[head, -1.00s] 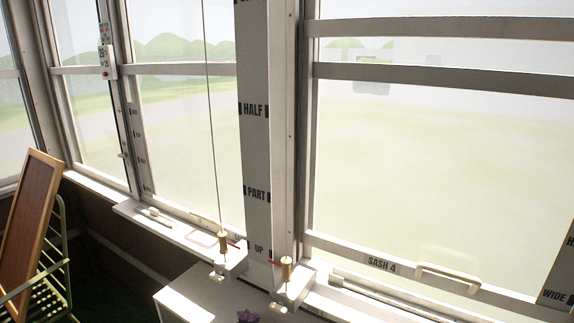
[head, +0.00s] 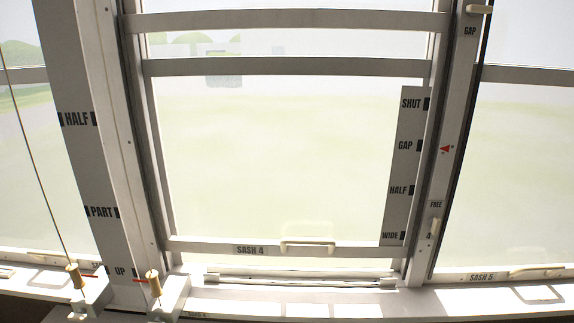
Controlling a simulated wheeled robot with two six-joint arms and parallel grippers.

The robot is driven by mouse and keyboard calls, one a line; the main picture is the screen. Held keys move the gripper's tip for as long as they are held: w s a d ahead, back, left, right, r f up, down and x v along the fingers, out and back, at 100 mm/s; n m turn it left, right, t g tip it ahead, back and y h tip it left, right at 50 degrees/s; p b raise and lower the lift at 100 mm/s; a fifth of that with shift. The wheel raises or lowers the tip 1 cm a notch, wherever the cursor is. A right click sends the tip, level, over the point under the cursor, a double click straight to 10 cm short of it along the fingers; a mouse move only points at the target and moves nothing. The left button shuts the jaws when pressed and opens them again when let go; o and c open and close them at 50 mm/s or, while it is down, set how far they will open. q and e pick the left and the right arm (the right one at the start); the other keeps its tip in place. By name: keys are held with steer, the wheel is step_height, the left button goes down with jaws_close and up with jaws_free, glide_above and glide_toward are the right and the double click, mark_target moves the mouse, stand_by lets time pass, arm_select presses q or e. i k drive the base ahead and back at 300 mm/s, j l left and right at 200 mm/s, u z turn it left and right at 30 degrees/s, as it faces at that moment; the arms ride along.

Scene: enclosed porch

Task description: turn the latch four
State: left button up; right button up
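The window panel labelled SASH 4 (head: 250,250) is in the middle of the head view, with a cream handle (head: 308,244) on its bottom rail. On the post to its right is a small cream latch (head: 436,227). The word FREE is above this latch, and a small mark that looks like a 4 is beside it. The latch appears roughly upright, but it is too small to tell its exact angle. Neither of my grippers is in view.
A strip (head: 404,165) marked SHUT, GAP, HALF and WIDE stands right of the pane. Two brass-coloured pegs (head: 75,276) (head: 154,284) stand on blocks at lower left, a cord rising from one. SASH 5 (head: 482,277) is at right. A rod (head: 300,279) lies along the sill.

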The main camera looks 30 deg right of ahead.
mark_target(435, 224)
steer(key=z, duration=1.8)
